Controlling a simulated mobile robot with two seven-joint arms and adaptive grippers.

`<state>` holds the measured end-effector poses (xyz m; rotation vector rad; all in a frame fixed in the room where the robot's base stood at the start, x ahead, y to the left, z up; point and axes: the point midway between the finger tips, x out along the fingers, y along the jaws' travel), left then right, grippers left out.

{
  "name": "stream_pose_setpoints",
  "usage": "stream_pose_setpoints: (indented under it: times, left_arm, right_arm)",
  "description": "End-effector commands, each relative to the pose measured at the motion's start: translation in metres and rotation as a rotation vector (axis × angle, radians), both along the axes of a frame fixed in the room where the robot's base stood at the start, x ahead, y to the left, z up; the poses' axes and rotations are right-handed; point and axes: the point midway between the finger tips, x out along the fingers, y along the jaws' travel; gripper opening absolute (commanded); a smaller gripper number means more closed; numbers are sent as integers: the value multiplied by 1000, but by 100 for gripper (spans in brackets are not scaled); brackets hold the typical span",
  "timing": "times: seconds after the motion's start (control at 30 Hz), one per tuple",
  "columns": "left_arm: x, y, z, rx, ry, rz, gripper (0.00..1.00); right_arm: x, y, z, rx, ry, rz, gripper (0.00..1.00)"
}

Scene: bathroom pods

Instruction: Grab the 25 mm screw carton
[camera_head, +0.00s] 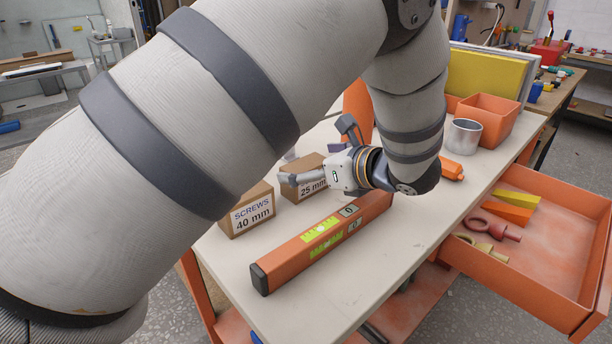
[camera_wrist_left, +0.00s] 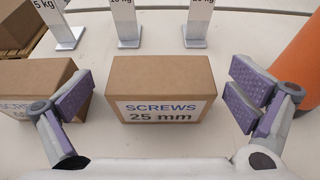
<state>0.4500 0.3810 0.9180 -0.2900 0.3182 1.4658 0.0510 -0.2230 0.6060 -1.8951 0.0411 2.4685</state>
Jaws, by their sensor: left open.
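The 25 mm screw carton (camera_wrist_left: 163,88) is a brown box with a white label. In the left wrist view it stands between the open fingers of my left gripper (camera_wrist_left: 160,105), with gaps on both sides. In the head view the carton (camera_head: 302,188) is partly hidden behind my left gripper (camera_head: 320,155), which is at its right side. A 40 mm screw carton (camera_head: 248,212) stands to its left; in the left wrist view a brown carton (camera_wrist_left: 38,78) there is partly cut off, next to the left finger. My right gripper is not in view.
An orange spirit level (camera_head: 320,243) lies in front of the cartons. Several upright metal pieces with weight labels (camera_wrist_left: 128,25) stand behind the carton. An orange cylindrical object (camera_wrist_left: 302,58) is right of the right finger. An open orange drawer (camera_head: 545,250) juts out at the right.

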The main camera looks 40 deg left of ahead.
Motion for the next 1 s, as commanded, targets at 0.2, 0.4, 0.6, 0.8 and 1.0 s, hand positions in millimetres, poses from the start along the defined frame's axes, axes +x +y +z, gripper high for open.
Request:
stream_pose_setpoints:
  times: [0.2,0.4,0.6,0.8,1.0]
  left_arm:
    - [2,19,-7,0,-3,0,100]
    - [2,19,-7,0,-4,-1,89]
    - [2,19,-7,0,-3,0,43]
    - [2,19,-6,1,-4,1,39]
    - [2,19,23,0,-13,1,39]
  right_arm:
    - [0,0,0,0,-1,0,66]
    - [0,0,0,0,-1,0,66]
    - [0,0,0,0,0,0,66]
    - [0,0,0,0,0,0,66]
    - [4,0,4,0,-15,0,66]
